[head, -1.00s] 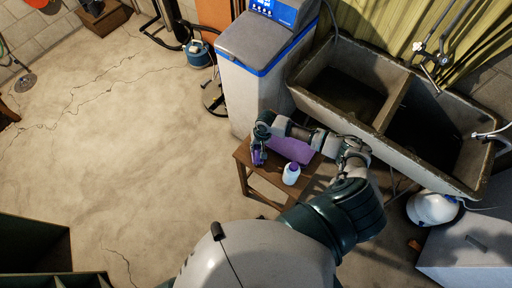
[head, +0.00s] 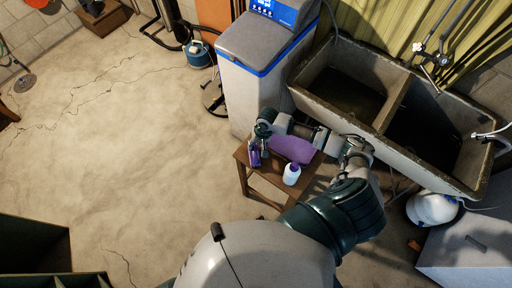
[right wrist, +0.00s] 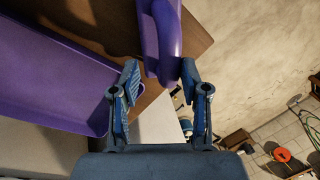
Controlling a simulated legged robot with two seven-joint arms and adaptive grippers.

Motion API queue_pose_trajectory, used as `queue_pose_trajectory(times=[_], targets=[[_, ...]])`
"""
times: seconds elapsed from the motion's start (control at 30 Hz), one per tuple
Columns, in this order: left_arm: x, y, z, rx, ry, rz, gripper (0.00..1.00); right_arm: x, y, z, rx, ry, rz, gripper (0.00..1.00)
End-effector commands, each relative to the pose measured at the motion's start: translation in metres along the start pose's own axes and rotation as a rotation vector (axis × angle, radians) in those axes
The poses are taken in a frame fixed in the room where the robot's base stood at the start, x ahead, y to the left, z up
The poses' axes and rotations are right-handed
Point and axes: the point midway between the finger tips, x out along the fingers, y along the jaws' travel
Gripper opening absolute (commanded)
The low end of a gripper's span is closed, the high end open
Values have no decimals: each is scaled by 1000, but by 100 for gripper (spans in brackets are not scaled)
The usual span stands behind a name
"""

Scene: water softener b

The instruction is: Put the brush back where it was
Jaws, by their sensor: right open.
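A small purple item (head: 255,155), which I take for the brush, is at the left edge of the small wooden table. In the right wrist view its rounded purple end (right wrist: 163,45) reaches down between my fingertips; no bristles show. My right gripper (head: 264,132) is over the table's left part, beside this item. In the right wrist view the gripper (right wrist: 160,76) has its fingers apart, with gaps beside the purple end. A larger purple tray-like container (head: 292,149) lies on the table, partly behind my arm; it also fills the left of the right wrist view (right wrist: 50,75).
A white bottle with a purple cap (head: 291,174) stands on the wooden table (head: 262,183), in front of the container. The grey water softener (head: 250,85) stands behind it. A concrete double sink (head: 340,115) is to the right.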

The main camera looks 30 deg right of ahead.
Motion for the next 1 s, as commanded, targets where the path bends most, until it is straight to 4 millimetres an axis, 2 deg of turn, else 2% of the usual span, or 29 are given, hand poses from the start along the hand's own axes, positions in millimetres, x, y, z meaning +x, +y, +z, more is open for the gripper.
queue_pose_trajectory(times=[0.03,0.2,0.4,0.6,1.0], targets=[[-1,2,0,0,0,2,40,-13,-1,-1,-1,5,-1,45],[-2,1,0,2,0,1,40,-52,-2,0,-2,6,0,45],[-2,-6,1,5,-1,-6,40,-84,0,-1,0,2,-2,45],[-2,-8,1,4,-2,-9,40,-94,0,-1,0,0,-1,45],[-2,-4,0,2,-1,-5,40,-95,-1,0,1,1,-1,45]])
